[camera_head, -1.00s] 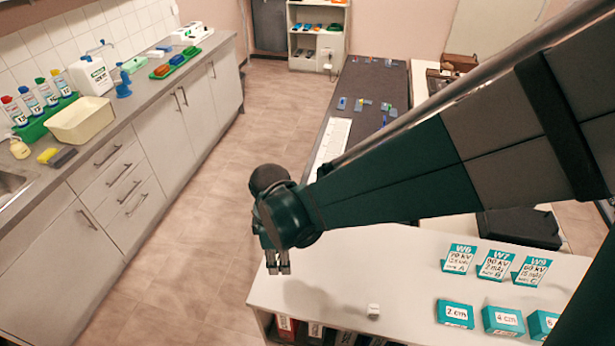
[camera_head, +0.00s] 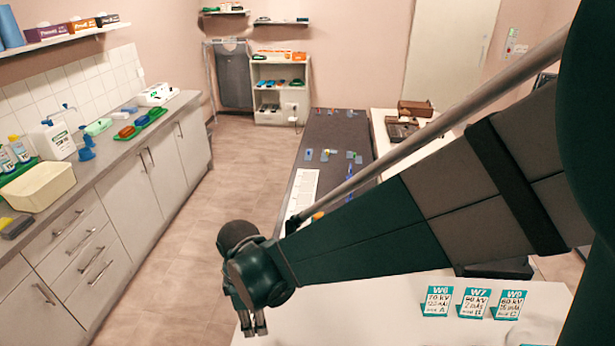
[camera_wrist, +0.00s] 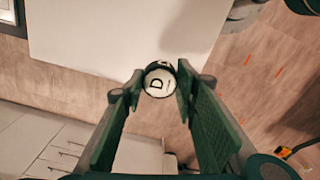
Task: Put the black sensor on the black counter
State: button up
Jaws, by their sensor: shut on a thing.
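My gripper (camera_head: 254,325) points down at the left edge of the white table. In the wrist view its fingers are shut on a small round sensor (camera_wrist: 159,81) with a white face marked "D" and a dark rim. The sensor is held at the fingertips and is not clearly visible in the head view. The black counter is most likely the long dark-topped counter (camera_head: 332,131) in the middle of the room, beyond my gripper. Small blue and grey items lie on it.
The white table (camera_head: 350,318) below bears cards W6, W7 and W8 or W9 (camera_head: 473,302). A white sheet (camera_head: 302,190) lies on the dark counter's left side. A grey-topped sink counter (camera_head: 105,158) runs along the left wall. Open floor (camera_head: 225,180) lies between.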

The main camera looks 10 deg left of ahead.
jog(key=shift+w+d+f, duration=0.15)
jog(key=shift+w+d, duration=0.05)
jog(key=shift+w, duration=0.45)
jog(key=w+d+f+b, duration=0.1)
jog(key=w+d, duration=0.2)
jog(key=w, duration=0.4)
jog(key=w+d+f+b, duration=0.1)
jog(key=w+d+f, duration=0.1)
jog(key=w+d, duration=0.2)
jog(key=w+d+f+b, duration=0.1)
jog(key=w+d, duration=0.3)
jog(key=w, duration=0.6)
jog(key=shift+d+f+b, duration=0.1)
jog(key=shift+f+b, duration=0.1)
jog(key=shift+b, duration=0.35)
jog(key=w+d+f+b, duration=0.1)
jog(key=w+d+f, duration=0.1)
jog(key=w+d, duration=0.6)
jog(key=w+d+f+m+b, duration=0.1)
jog(key=w+d+f+b, duration=0.1)
jog(key=w+d, duration=0.6)
jog(key=d+f, duration=0.1)
jog(key=d, duration=0.3)
jog(key=shift+w+d, duration=0.25)
jog(key=shift+d, duration=0.05)
jog(key=shift+f, duration=0.1)
jog(key=shift+f+b, duration=0.55)
jog(key=shift+f, duration=2.5)
